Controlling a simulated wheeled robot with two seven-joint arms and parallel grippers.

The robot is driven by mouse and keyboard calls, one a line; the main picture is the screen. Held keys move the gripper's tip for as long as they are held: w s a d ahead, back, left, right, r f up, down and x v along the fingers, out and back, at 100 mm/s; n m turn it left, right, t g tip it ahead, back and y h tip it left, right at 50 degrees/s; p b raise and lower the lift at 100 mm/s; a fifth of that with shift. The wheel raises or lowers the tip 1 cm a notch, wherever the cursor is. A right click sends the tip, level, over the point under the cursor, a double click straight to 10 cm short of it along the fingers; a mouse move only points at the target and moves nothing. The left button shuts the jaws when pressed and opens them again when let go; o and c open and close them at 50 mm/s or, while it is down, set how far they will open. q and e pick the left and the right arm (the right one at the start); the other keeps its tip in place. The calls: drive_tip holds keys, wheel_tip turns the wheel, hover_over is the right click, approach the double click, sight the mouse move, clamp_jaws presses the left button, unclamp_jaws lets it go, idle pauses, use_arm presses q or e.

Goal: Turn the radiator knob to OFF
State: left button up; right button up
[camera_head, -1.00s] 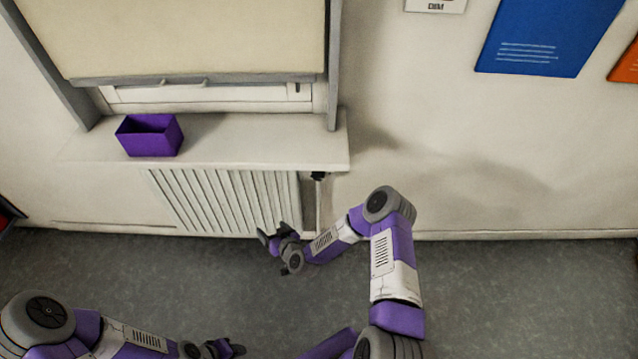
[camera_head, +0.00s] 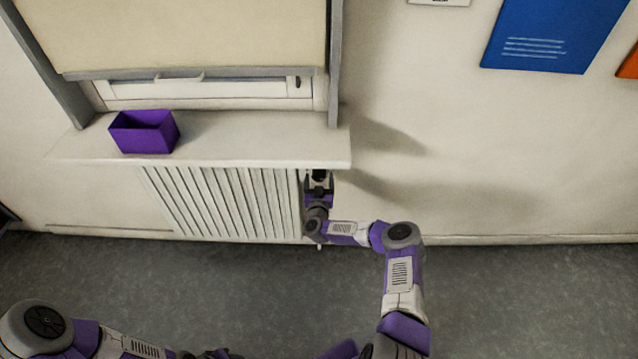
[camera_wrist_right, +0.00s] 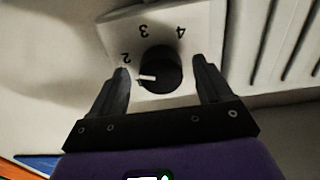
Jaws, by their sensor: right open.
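The radiator knob (camera_wrist_right: 160,70) is a round black dial with a white pointer mark, set on a pale plate (camera_wrist_right: 188,28) with the numbers 2, 3 and 4 in view. The pointer faces left in the right wrist view, a little below the 2. No OFF mark shows. My right gripper (camera_wrist_right: 163,82) is open, with one finger on each side of the knob and gaps between. In the head view my right gripper (camera_head: 319,184) is at the radiator's right end, under the sill, and hides the knob. My left arm (camera_head: 110,345) is at the lower left; its gripper's fingers are not clear.
The white ribbed radiator (camera_head: 225,203) stands beside my right gripper. The window sill (camera_head: 265,145) juts out above it and carries a purple box (camera_head: 145,132).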

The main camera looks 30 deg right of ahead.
drive_tip(key=shift+c, duration=0.3)
drive_tip(key=c, duration=1)
drive_tip(key=shift+o, duration=0.2)
drive_tip(key=shift+r, duration=0.1)
